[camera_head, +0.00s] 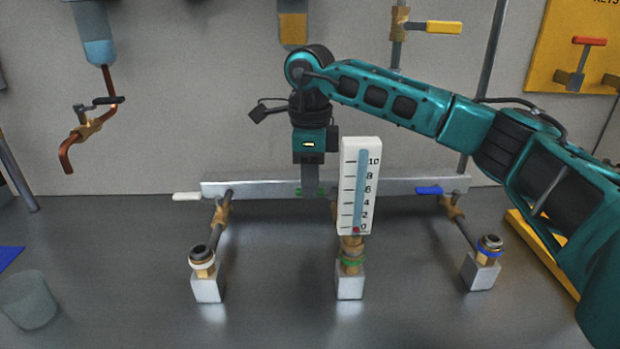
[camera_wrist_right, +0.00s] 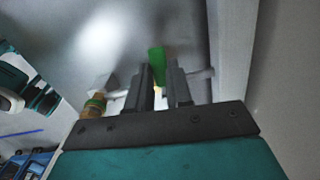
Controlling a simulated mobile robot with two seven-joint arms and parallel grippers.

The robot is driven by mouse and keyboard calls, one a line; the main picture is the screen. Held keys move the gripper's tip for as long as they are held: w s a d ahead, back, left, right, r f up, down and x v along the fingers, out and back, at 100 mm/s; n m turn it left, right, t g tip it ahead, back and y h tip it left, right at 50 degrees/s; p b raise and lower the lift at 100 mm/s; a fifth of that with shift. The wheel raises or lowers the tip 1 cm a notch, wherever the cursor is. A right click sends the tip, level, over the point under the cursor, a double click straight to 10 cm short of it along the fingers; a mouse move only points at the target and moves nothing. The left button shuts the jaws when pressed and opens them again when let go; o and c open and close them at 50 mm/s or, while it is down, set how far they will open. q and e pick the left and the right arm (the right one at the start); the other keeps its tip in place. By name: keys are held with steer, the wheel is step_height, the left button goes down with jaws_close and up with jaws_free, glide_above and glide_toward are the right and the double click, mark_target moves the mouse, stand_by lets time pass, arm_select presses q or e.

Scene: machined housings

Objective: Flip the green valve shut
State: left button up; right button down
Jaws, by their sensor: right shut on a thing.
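The green valve's handle (camera_head: 299,192) shows as small green bits on both sides of my right gripper's fingertips (camera_head: 310,189), at the metal manifold bar behind the gauge. In the right wrist view the green handle (camera_wrist_right: 157,62) sits at the tips of my right gripper's fingers (camera_wrist_right: 162,82), which are shut on it. The gripper points down in the head view. The white gauge (camera_head: 348,190) hides most of the valve body. A green-ringed outlet (camera_head: 351,257) stands below the gauge on a metal block. My left gripper is not in view.
On the same manifold bar (camera_head: 265,188) are a white handle (camera_head: 187,196) at the left and a blue handle (camera_head: 428,190) at the right. A copper tap (camera_head: 90,128) hangs at upper left. A clear cup (camera_head: 28,300) stands at lower left. The front counter is mostly clear.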

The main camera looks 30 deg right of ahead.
stand_by(0.3)
steer(key=shift+s+a+n, duration=0.2)
steer(key=shift+s+n, duration=0.1)
steer(key=shift+n, duration=0.4)
steer(key=c, duration=1)
jaws_free()
steer(key=shift+r+p, duration=0.1)
steer(key=shift+p, duration=0.2)
step_height(320, 180, up, 13)
steer(key=shift+f+p, duration=0.1)
steer(key=shift+p, duration=0.65)
